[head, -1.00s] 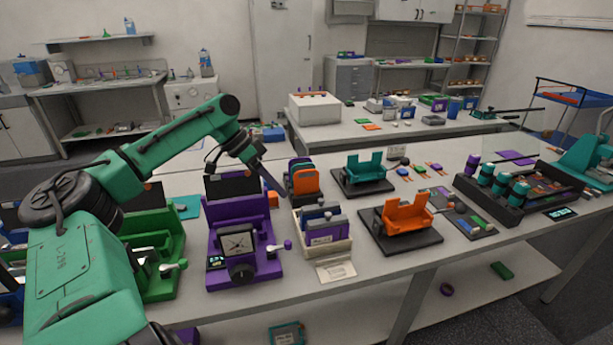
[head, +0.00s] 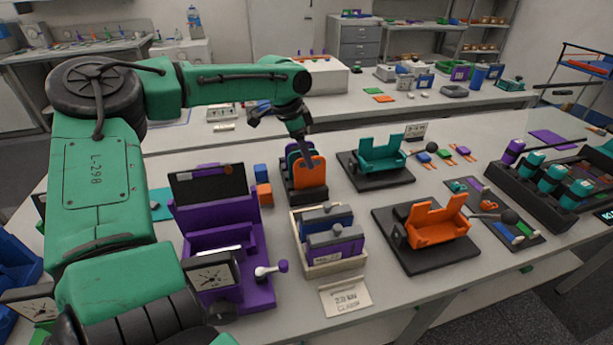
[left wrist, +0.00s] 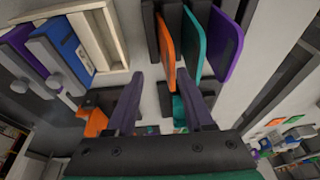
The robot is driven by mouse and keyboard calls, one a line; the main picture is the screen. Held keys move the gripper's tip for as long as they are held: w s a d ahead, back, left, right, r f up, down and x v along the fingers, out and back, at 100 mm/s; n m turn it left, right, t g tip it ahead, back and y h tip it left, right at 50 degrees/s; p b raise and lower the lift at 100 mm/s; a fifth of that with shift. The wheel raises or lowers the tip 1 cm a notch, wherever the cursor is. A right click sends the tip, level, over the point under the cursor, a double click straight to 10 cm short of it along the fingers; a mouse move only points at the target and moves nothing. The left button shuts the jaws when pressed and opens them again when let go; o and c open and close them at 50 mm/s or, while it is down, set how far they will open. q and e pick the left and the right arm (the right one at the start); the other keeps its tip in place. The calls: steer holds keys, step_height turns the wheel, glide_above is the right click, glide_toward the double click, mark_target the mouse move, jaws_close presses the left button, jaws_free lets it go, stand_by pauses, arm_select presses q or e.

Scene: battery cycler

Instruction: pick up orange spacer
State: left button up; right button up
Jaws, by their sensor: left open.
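The orange spacer (head: 309,173) is an upright plate with rounded corners. It stands at the front of a dark slotted rack (head: 306,195), with a teal plate (left wrist: 194,42) and a purple plate (left wrist: 226,45) behind it. In the left wrist view the orange spacer (left wrist: 166,52) lies ahead of the gap between the open fingers (left wrist: 164,88). Contact cannot be told. My right gripper is not in view.
A cream box (head: 333,265) with blue and purple blocks stands in front of the rack. Teal (head: 381,160) and orange (head: 437,222) cradles on black bases are to the right. Small blue and orange cubes (head: 264,195) sit beside the rack.

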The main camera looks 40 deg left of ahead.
mark_target(312, 173)
arm_select(q)
steer(key=shift+g, duration=0.3)
steer(key=x, duration=0.2)
steer(key=p+x, duration=0.1)
steer(key=x, duration=0.2)
steer(key=a+x, duration=0.1)
steer(key=x, duration=0.1)
steer(key=shift+w+d+f, duration=0.1)
steer(key=shift+w+f, duration=0.2)
steer(key=shift+w, duration=0.05)
steer(key=shift+s+d+r, duration=0.1)
steer(key=shift+s, duration=0.15)
steer(key=shift+c, duration=1.2)
jaws_close()
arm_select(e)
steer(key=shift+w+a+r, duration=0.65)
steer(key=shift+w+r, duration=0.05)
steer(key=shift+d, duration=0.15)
